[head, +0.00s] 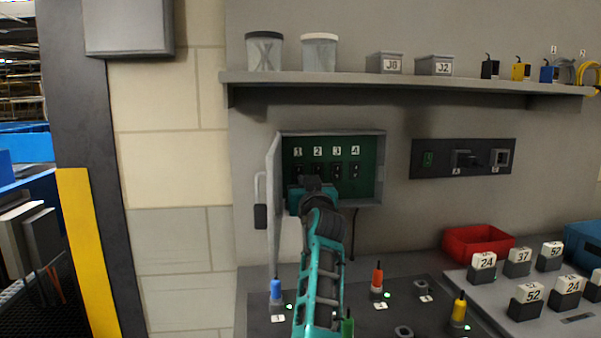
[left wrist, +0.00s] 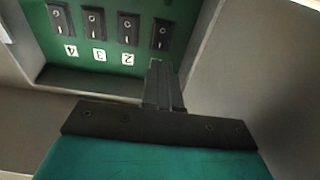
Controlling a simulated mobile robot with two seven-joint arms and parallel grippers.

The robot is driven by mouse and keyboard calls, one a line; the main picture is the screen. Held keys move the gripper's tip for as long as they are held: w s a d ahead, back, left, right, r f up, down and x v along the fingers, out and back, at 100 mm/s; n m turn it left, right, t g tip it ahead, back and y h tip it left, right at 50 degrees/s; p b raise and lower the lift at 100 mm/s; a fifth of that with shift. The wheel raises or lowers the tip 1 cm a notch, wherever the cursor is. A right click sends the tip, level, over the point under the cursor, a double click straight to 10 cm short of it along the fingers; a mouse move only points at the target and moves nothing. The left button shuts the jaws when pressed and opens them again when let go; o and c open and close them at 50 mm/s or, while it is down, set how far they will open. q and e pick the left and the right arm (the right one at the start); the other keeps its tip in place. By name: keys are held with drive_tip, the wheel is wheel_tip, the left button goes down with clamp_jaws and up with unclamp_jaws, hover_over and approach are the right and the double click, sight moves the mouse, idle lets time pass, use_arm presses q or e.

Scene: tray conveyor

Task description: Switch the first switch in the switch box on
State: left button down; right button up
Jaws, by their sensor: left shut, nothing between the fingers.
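The open switch box (head: 375,170) is on the wall, with a green panel and a row of switches labelled 1 to 4. My left gripper (head: 312,183) is shut and empty in front of the box's lower left part. In the left wrist view the panel appears upside down. The first switch (left wrist: 161,34) is the black rocker at the right end of the row. My shut left fingertips (left wrist: 156,64) appear just beside it and hide its label; I cannot tell whether they touch. Which way the first switch is tipped is too small to tell. My right gripper is out of view.
The box's door (head: 273,200) stands open at the left. A shelf (head: 400,82) with jars and small boxes runs above. Below is a panel (head: 258,305) with coloured pegs, and a red bin (head: 478,242) stands at the right.

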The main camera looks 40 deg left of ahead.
sight(299, 169)
use_arm(q)
drive_tip(key=x, duration=0.6)
drive_tip(key=shift+w+a, duration=0.2)
drive_tip(key=shift+a, duration=0.15)
drive_tip(key=shift+r, duration=0.1)
